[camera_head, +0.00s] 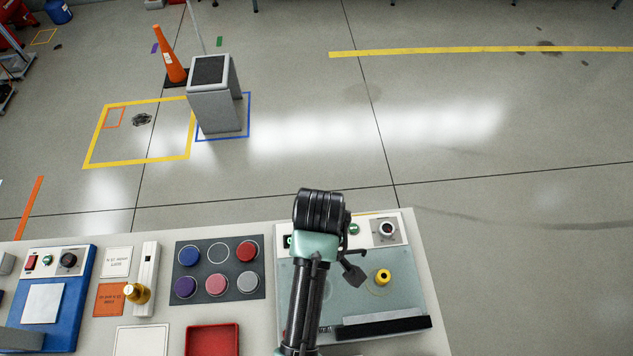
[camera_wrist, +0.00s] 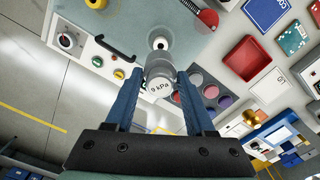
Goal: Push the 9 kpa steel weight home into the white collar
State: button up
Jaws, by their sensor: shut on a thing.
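In the wrist view, my gripper (camera_wrist: 160,78) is shut on the steel weight (camera_wrist: 160,88), a grey cylinder marked "9 kPa", held between the blue fingers. The marked end faces the camera and its narrower far part points up the picture. The white collar (camera_wrist: 158,43), a pale ring with a dark hole, shows just beyond the weight's far end, roughly in line with it. I cannot tell whether the weight touches or enters it. In the head view my arm hides the weight and the collar.
A yellow ring (camera_head: 383,277) stands on the pale green plate (camera_head: 410,292). A black bar (camera_head: 385,328) runs along its near edge. A dark board with coloured discs (camera_head: 216,269) and a red tray (camera_head: 212,338) lie to the left. A black handle (camera_wrist: 115,48) is near the collar.

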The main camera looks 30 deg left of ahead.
jog(key=shift+s+d, duration=0.1)
jog(key=shift+d, duration=0.05)
jog(key=shift+f+b, duration=1.7)
jog(key=shift+f, duration=1.05)
jog(key=shift+p, duration=1)
jog(key=shift+f+b, duration=1)
jog(key=shift+f, duration=0.8)
jog(key=o, duration=1.3)
jog(key=shift+o, duration=0.2)
notch_tip(320, 180, up, 12)
jog(key=shift+f+p, duration=0.2)
jog(key=shift+p, duration=0.4)
jog(key=shift+r+p, duration=0.7)
jog(key=shift+p, duration=0.1)
